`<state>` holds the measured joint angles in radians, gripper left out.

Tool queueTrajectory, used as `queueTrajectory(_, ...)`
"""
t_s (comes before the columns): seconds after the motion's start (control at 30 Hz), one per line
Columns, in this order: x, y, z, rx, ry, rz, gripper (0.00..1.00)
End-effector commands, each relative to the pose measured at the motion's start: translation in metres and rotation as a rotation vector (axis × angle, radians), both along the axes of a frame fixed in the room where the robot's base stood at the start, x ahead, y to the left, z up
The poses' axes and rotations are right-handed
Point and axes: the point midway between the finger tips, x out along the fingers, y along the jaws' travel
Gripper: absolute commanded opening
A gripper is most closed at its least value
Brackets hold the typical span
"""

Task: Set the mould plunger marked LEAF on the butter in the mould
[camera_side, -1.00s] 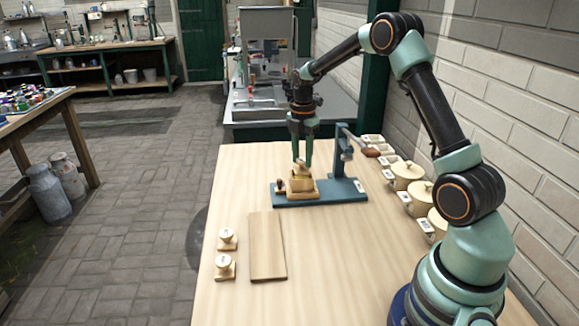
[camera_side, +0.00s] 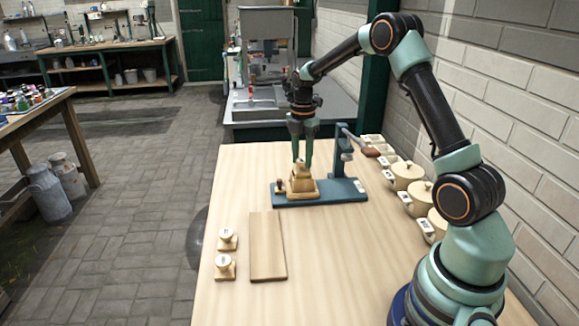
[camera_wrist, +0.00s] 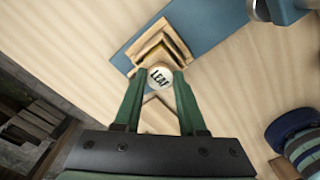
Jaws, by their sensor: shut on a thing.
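The plunger marked LEAF (camera_wrist: 160,77) has a pale round knob with dark letters, held between the green fingers of my gripper (camera_wrist: 161,86). In the side view my gripper (camera_side: 302,163) points straight down over the wooden mould (camera_side: 301,190), which sits on the blue press base (camera_side: 335,195). The plunger's wooden block (camera_side: 300,176) is at the mould's top. I cannot tell whether it touches the butter. A strip of yellow butter (camera_wrist: 178,45) shows inside the mould in the wrist view.
Two other knobbed plungers stand at the front left, one (camera_side: 228,239) behind the other (camera_side: 224,267). A bare wooden board (camera_side: 267,246) lies beside them. The press post with its lever (camera_side: 343,150) rises right of the mould. Lidded pots (camera_side: 407,173) line the right edge.

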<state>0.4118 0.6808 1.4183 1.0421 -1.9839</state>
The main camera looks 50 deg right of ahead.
Motion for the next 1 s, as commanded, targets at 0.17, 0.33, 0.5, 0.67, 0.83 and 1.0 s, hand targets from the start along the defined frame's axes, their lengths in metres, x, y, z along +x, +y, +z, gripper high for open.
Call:
queueTrajectory(0.17,0.0000,0.0000,0.0001,0.000,0.000,0.000,0.00)
queueTrajectory(0.33,0.0000,0.0000,0.0001,0.000,0.000,0.000,0.00)
queueTrajectory(0.5,0.0000,0.0000,-0.0004,0.000,0.000,0.000,0.00)
queueTrajectory(0.67,0.0000,0.0000,-0.0029,0.000,0.000,0.000,0.00)
queueTrajectory(0.83,-0.0001,0.0000,-0.0064,0.000,0.001,0.000,0.00)
queueTrajectory(1.0,-0.0002,0.0001,-0.0097,0.000,0.001,0.000,0.00)
